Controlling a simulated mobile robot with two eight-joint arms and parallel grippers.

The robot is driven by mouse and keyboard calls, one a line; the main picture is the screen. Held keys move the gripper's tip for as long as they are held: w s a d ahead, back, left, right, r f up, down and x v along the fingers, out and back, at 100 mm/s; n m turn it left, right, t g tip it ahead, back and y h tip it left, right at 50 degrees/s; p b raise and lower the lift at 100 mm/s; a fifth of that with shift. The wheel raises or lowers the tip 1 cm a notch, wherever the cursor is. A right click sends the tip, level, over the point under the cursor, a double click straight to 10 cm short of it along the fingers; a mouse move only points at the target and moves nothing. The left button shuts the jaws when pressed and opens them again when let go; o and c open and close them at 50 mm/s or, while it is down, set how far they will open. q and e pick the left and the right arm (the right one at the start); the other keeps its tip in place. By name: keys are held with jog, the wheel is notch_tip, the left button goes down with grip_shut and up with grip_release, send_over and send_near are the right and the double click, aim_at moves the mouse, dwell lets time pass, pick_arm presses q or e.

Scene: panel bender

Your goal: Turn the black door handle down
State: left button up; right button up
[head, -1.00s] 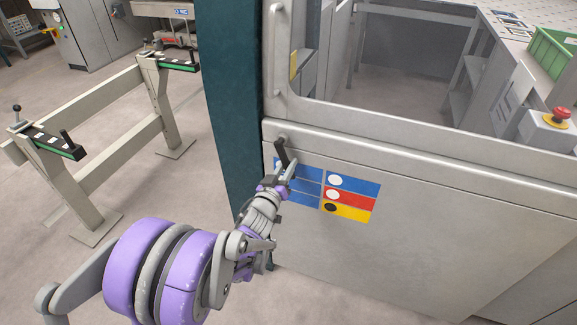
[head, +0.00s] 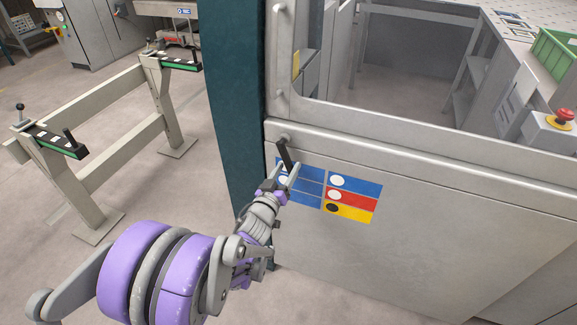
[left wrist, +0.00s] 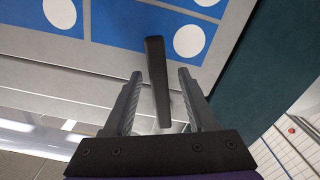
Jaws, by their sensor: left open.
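The black door handle (head: 285,153) is on the upper left corner of the grey door panel (head: 400,225), beside the dark teal post. It hangs from its pivot, pointing mostly down with a slight tilt. My left gripper (head: 285,177) is at the handle's lower end in the head view. In the left wrist view the gripper (left wrist: 160,98) is open, and the handle (left wrist: 157,80) lies between its two fingers, with gaps visible on both sides. My right gripper is in neither view.
Blue, red and yellow stickers (head: 351,198) are on the panel beside the handle. A dark teal post (head: 236,90) stands left of the door. A beige stand (head: 100,150) is on the floor at left. A red emergency button (head: 563,117) is at the right.

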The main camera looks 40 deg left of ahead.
pick_arm(q)
jog(key=v, duration=0.9)
